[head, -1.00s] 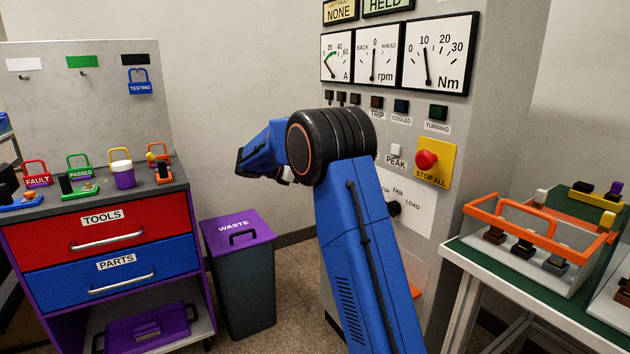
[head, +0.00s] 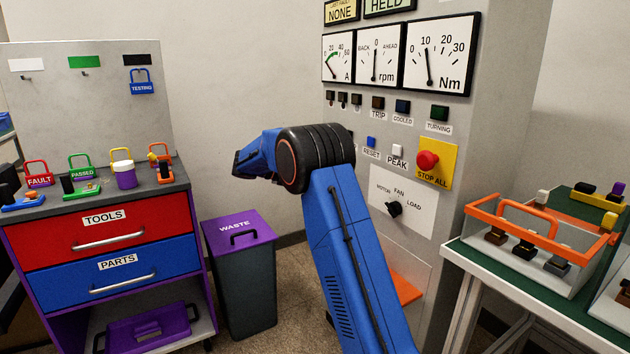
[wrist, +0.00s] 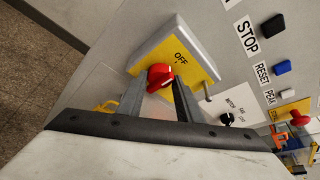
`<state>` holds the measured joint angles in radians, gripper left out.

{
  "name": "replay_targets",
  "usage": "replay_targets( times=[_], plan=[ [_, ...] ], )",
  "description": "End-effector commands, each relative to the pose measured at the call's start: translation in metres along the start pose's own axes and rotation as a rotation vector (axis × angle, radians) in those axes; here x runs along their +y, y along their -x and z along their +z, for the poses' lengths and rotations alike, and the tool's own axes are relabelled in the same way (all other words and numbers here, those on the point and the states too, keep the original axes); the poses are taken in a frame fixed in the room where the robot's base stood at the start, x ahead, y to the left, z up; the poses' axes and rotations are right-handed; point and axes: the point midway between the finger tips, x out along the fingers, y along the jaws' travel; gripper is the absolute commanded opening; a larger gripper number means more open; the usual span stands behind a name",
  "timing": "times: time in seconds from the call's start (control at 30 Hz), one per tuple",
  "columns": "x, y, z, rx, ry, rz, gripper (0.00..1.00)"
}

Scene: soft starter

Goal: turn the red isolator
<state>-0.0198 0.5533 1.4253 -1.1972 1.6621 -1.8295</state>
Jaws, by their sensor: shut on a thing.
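The red isolator (wrist: 160,77) is a red knob on a yellow plate (wrist: 190,59) with the word OFF above it, on the front of a grey box. My gripper (wrist: 158,87) is shut on the red isolator, with one finger on each side of it. In the head view my blue arm hides the isolator and my gripper.
In the wrist view a black selector (wrist: 227,118), a blue RESET button (wrist: 283,67) and a red STOP ALL button (wrist: 299,117) lie to the right. A waste bin (head: 243,285) and drawer cabinet (head: 110,250) stand left; a green-topped bench (head: 520,290) stands right.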

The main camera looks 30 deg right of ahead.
Motion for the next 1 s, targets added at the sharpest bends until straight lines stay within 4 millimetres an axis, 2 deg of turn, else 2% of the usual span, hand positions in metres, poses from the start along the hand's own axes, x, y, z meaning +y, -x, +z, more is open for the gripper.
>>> replay_targets(
  times=[0.4,0.43,0.5,0.83,1.0],
  plan=[
    [0.001,0.0,0.0,-0.002,0.007,-0.002,0.1],
    [0.001,0.0,0.0,-0.002,0.007,-0.002,0.35],
    [0.001,0.0,0.0,-0.002,0.007,-0.002,0.51],
    [0.0,0.001,0.0,-0.001,0.006,-0.002,0.51],
    [0.001,0.017,0.0,-0.002,0.006,-0.002,0.51]
  ],
)
